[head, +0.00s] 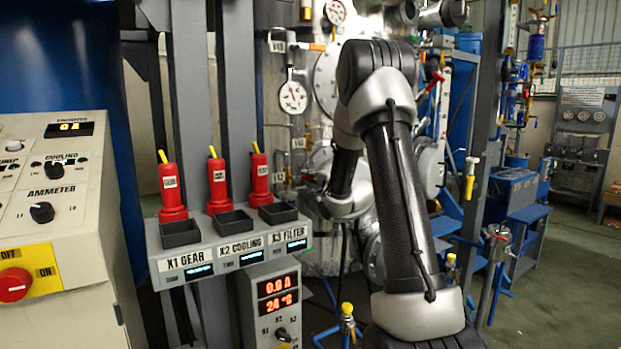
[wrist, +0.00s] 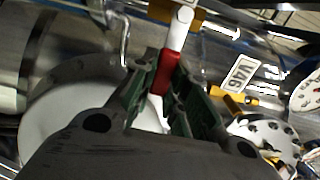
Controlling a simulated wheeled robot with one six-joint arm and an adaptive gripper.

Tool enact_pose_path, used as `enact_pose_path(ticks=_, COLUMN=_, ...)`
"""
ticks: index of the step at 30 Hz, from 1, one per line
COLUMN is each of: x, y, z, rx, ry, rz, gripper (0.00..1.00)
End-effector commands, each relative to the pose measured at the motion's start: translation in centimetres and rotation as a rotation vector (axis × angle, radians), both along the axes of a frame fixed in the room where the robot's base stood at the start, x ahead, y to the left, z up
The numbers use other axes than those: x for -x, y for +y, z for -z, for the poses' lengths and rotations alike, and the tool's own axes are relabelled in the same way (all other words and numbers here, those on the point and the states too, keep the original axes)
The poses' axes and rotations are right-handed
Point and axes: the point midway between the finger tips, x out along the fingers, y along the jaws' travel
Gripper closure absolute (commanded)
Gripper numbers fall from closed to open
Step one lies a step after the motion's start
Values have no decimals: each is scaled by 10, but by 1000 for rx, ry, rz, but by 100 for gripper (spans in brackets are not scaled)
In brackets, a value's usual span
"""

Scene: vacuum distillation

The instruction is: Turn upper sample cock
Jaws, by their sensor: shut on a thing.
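In the wrist view, my gripper (wrist: 166,88) has its two green-lined fingers closed on the red part of a small handle (wrist: 171,65). The white end of this handle sticks up beyond the fingertips, in front of a yellow-brown fitting on shiny metal. I take this handle for the sample cock; its body is hidden by the fingers. In the head view my arm reaches toward the metal vessel (head: 325,255), and the gripper and the held handle are hidden behind the arm.
A white tag (wrist: 240,72) and a yellow fitting (wrist: 235,97) lie just right of the fingers. The control panel (head: 228,252) with red handsets stands left of my arm. Open floor (head: 575,262) lies at right.

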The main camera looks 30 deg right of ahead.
Motion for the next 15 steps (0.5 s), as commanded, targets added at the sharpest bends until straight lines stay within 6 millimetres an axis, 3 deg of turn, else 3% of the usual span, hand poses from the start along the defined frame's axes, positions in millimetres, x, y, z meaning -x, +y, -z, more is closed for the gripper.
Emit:
enact_pose_path(ticks=8, x=1, y=-1, z=3, rx=-6, ry=5, rz=3, gripper=100)
enact_pose_path(ticks=9, x=1, y=-1, z=3, rx=-6, ry=5, rz=3, gripper=81)
enact_pose_path(ticks=12, x=1, y=-1, z=3, rx=-5, ry=5, rz=2, gripper=63)
enact_pose_path(ticks=15, x=0, y=0, z=2, rx=-4, ry=4, rz=2, gripper=62)
